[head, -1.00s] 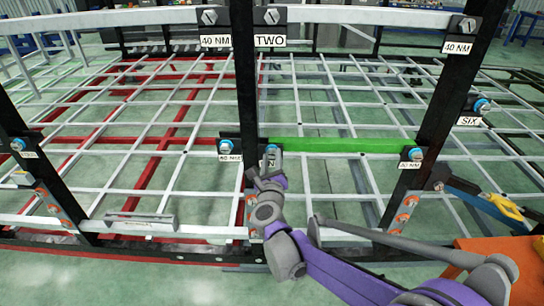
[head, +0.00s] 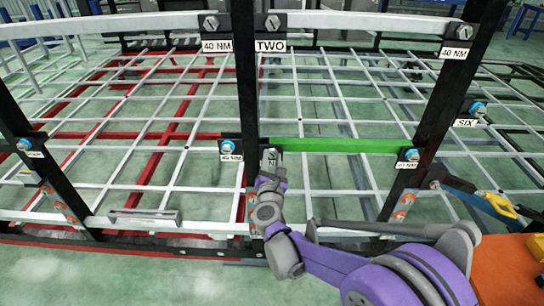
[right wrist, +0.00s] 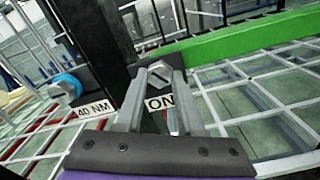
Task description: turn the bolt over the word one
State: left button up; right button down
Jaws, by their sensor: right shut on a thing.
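The bolt over the word ONE is a grey hex head (right wrist: 160,71) at the left end of the green bar (head: 340,145), beside the black upright. Its label (right wrist: 158,103) shows partly as "ON" in the right wrist view, with the rest hidden by a finger. My right gripper (head: 269,164) reaches up to this bolt from below. In the right wrist view its two fingers (right wrist: 158,78) are shut on the bolt head, one on each side. My left gripper is not in view.
A blue-ringed bolt (head: 228,147) over a 40 NM label sits just left of the black upright (head: 245,80). Another bolt (head: 411,154) is at the bar's right end. The TWO bolt (head: 272,22) is above. An orange surface (head: 520,265) stands at lower right.

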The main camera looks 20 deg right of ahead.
jog(key=shift+m, duration=0.5)
jog(key=shift+f, duration=0.1)
jog(key=c, duration=1)
grip_release()
jog(key=o, duration=0.5)
jog(key=shift+s, duration=0.2)
jog(key=shift+w, duration=0.1)
